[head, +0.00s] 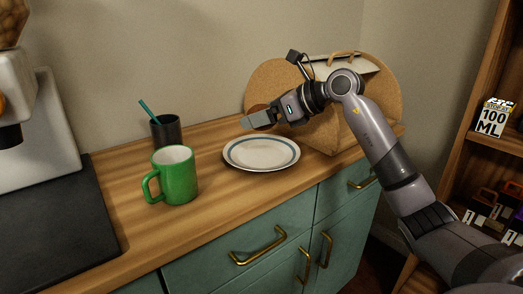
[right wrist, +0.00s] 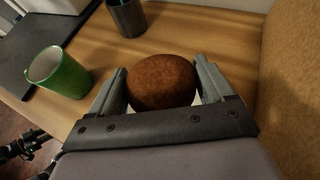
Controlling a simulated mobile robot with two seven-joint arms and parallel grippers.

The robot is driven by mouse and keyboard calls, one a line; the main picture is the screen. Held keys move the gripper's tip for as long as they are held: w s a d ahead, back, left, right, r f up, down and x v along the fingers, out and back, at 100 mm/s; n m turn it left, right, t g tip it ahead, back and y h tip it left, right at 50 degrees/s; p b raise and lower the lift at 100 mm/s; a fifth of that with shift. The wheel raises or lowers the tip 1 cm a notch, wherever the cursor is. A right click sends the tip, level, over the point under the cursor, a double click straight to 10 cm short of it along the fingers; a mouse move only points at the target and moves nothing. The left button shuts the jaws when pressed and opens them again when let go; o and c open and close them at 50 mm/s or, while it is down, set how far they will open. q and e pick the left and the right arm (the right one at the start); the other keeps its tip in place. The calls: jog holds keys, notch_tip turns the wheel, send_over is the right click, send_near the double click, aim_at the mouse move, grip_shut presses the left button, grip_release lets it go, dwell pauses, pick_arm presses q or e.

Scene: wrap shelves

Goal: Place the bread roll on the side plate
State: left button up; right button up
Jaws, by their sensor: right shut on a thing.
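The bread roll (right wrist: 162,82) is round and brown, and it sits between the two fingers of my right gripper (right wrist: 162,88) in the right wrist view. The right gripper is shut on it. In the head view the gripper (head: 262,118) hides most of the roll (head: 257,107), which shows just behind the fingers. The side plate (head: 262,153) is white with a blue ring and lies flat on the wooden counter. The gripper and roll are held above its far side, apart from it. A small pale part of the plate shows beside the roll in the right wrist view. My left gripper is out of view.
A green mug (head: 175,176) and a dark cup (head: 166,132) with a teal stick stand left of the plate. A cork-sided bread box (head: 388,92) stands right behind my right arm. A coffee machine and dark mat (head: 60,225) occupy the left. Shelves stand at right.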

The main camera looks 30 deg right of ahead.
aim_at(261, 155)
notch_tip(261, 155, down, 3)
jog(key=shift+r, duration=0.1)
jog(key=shift+f, duration=0.5)
notch_tip(261, 155, down, 4)
jog(key=shift+r+b, duration=0.2)
jog(key=shift+b, duration=0.45)
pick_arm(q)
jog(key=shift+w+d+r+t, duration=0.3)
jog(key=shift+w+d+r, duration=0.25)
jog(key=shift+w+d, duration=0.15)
pick_arm(e)
jog(key=shift+f, duration=0.15)
